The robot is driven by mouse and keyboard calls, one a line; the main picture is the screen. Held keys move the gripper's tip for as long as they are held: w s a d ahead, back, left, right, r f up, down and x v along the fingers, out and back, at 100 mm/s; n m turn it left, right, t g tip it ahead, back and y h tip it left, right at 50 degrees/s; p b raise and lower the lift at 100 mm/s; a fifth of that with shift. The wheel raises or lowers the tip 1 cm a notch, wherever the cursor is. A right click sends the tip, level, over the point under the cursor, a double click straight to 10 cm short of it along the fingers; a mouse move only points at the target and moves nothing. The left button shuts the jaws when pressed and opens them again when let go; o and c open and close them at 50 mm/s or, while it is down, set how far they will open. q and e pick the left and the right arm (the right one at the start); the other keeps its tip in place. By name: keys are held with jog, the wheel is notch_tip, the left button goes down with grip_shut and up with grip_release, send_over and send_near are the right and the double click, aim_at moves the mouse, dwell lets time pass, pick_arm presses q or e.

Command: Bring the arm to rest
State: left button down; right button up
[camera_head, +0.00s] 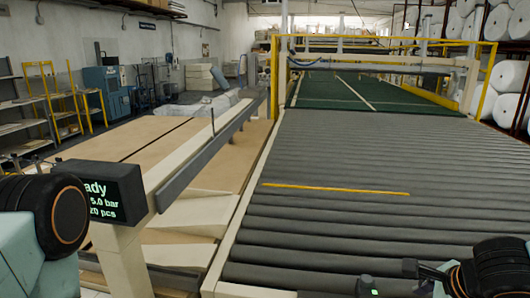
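My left arm comes in at the lower left edge. A thick black joint with an orange ring and pale teal links show there, beside a dark display box. My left gripper is not in view. My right arm comes in at the lower right corner, low over the near end of the roller conveyor (340,215). Small dark parts there may be my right gripper (425,272). They are partly cut off by the bottom edge, and I cannot tell whether it is open or shut. I see nothing held.
The display box (103,190) reads "5.0 bar" on a cream post close to my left arm. A cream and grey rail (208,150) runs back from it. A yellow strip (335,189) lies across the bare rollers. White wadding rolls (507,76) sit on racks at the right.

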jog(key=s+a+f+n+h+b, duration=0.1)
jog(key=s+a+f+n+b, duration=0.2)
jog(key=f+n+b, duration=0.5)
jog(key=s+a+f+n+b, duration=0.2)
jog(key=s+f+n+b, duration=0.1)
jog(key=f+n, duration=0.8)
jog(key=s+a+f+n+g+b, duration=0.2)
jog(key=s+f+b, duration=0.2)
jog(key=s+f, duration=0.5)
jog(key=s+a+f+n+g+b, duration=0.3)
jog(key=s+f, duration=0.5)
jog(key=f, duration=0.3)
jog(key=shift+s+a+g+y+b, duration=0.3)
jog(key=shift+s+y+b, duration=0.1)
jog(key=shift+b, duration=0.15)
jog(key=shift+w, duration=0.1)
